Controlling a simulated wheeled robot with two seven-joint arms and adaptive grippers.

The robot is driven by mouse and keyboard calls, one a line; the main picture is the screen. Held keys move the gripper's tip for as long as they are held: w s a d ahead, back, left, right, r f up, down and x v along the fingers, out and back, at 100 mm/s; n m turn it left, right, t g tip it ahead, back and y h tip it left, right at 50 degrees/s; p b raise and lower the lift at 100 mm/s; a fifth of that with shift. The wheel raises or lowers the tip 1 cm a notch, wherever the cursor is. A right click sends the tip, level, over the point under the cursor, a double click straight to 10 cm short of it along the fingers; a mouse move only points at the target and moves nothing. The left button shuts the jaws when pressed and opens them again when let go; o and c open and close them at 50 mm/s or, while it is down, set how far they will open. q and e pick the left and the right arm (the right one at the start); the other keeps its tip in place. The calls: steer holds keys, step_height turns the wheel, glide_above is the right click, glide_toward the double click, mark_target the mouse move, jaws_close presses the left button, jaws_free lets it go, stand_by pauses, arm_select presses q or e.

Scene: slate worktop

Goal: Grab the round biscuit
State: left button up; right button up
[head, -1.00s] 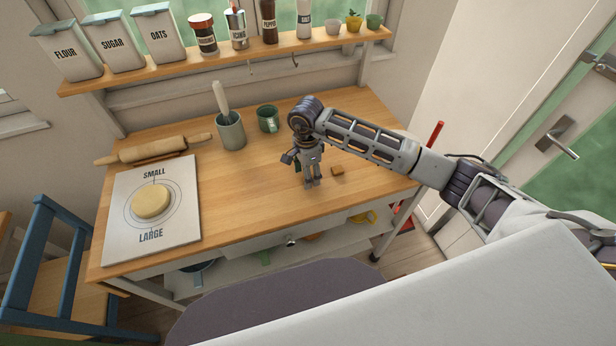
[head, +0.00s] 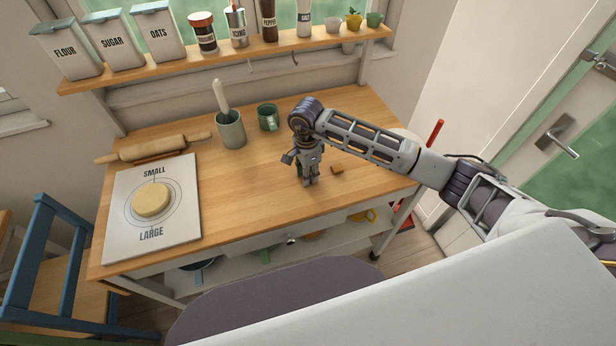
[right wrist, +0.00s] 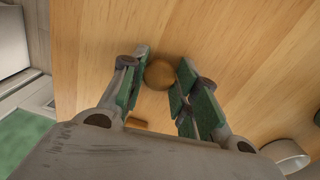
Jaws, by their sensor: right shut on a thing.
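The round biscuit (right wrist: 159,74) is small and golden brown. In the right wrist view it sits between the green-padded fingers of my right gripper (head: 311,180), which is shut on it. In the head view the gripper points down at the wooden worktop and hides the biscuit. I cannot tell whether the biscuit still touches the wood. A small square biscuit (head: 337,169) lies just right of the gripper, outside the fingers; it also shows in the right wrist view (right wrist: 137,124). My left gripper is not in view.
A white board (head: 185,222) with a dough disc (head: 151,199) lies at the left, below a rolling pin (head: 153,149). A utensil crock (head: 231,131) and a green mug (head: 268,118) stand at the back. The wood between board and gripper is clear.

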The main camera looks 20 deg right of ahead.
steer(key=shift+r, duration=0.15)
step_height(320, 180, up, 10)
steer(key=b, duration=0.2)
stand_by(0.6)
steer(key=shift+f, duration=0.25)
stand_by(0.4)
